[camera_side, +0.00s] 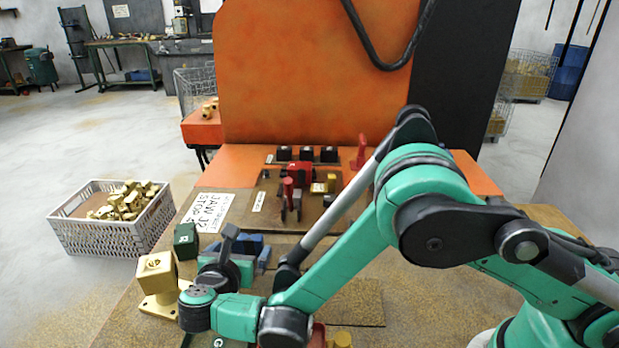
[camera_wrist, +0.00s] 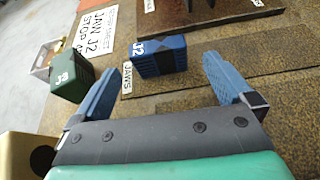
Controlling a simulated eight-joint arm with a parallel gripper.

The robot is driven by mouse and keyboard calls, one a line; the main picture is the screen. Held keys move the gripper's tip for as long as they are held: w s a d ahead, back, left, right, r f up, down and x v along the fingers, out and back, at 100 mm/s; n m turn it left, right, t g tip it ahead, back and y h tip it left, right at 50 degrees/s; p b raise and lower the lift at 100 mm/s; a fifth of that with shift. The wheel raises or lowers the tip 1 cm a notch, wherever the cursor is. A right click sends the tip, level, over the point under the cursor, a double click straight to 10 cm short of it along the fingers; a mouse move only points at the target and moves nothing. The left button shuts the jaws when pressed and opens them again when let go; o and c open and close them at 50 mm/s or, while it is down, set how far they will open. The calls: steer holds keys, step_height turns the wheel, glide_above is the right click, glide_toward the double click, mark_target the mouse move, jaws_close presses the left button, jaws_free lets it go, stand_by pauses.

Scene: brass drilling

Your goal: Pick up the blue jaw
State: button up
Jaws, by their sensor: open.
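The blue jaw (camera_wrist: 158,57), a block marked J2 with a dark middle section, lies on the brown board near the JAWS label in the wrist view. In the side view the blue jaw (camera_side: 250,241) shows partly behind my wrist. My gripper (camera_wrist: 162,68) is open, with its two blue ribbed fingers spread wide. The jaw stands ahead of the fingertips, between their lines and nearer the left one. I see no contact.
A green block marked J3 (camera_wrist: 72,86) stands left of the left finger. A brass part (camera_side: 157,284) stands further left. The sign (camera_side: 214,212) lies beyond. The fixture with red handles (camera_side: 288,190) is behind. A white crate of brass parts (camera_side: 110,218) is on the floor.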

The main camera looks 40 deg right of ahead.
mark_target(246, 245)
steer(key=shift+a+f, duration=0.1)
steer(key=shift+f, duration=0.15)
steer(key=shift+w+d+f, duration=0.15)
steer(key=shift+d, duration=0.05)
steer(key=x, duration=0.5)
steer(key=shift+c, duration=0.2)
steer(key=c, duration=1.2)
